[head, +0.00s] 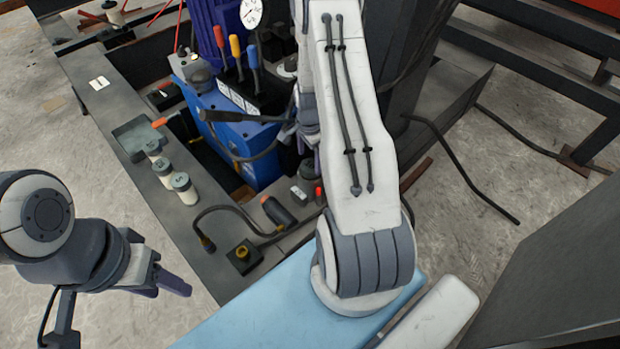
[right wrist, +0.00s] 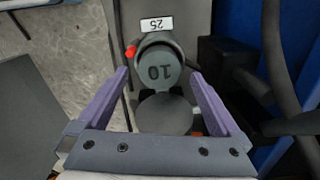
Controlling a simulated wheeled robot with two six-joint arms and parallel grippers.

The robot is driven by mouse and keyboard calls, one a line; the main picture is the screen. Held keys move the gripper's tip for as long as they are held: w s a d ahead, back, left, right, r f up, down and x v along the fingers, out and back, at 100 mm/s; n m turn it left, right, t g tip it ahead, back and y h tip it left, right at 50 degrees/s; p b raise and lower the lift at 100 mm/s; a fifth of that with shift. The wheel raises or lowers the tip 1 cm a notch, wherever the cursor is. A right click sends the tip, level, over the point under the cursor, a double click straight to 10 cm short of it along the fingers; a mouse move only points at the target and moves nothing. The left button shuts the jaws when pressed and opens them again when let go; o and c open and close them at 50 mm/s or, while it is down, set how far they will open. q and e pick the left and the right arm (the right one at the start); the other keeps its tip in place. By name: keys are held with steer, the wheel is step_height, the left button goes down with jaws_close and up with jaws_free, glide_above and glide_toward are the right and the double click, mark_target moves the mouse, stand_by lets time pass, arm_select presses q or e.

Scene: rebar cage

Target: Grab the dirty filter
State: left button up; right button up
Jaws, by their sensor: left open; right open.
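A plain grey round disc (right wrist: 165,114) lies nearer the palm. In the head view my right gripper is mostly hidden behind its own arm. My left gripper (head: 172,287) is open and empty, low at the left, over the floor. Several white, grey-capped canisters (head: 184,188) stand on the left frame beam. I cannot tell which item is the dirty filter.
A blue machine (head: 242,145) with coloured levers sits inside the dark frame, with a gauge (head: 251,13) above it. A hose (head: 215,213) and a small black block (head: 244,256) lie on the front beam. A light blue panel (head: 260,315) is in front. Open floor lies left.

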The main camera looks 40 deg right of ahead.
mark_target(310, 165)
step_height(310, 165, down, 3)
steer(key=shift+f+b, duration=0.1)
steer(key=shift+b, duration=0.2)
steer(key=shift+c, duration=0.3)
jaws_close()
steer(key=shift+r, duration=0.2)
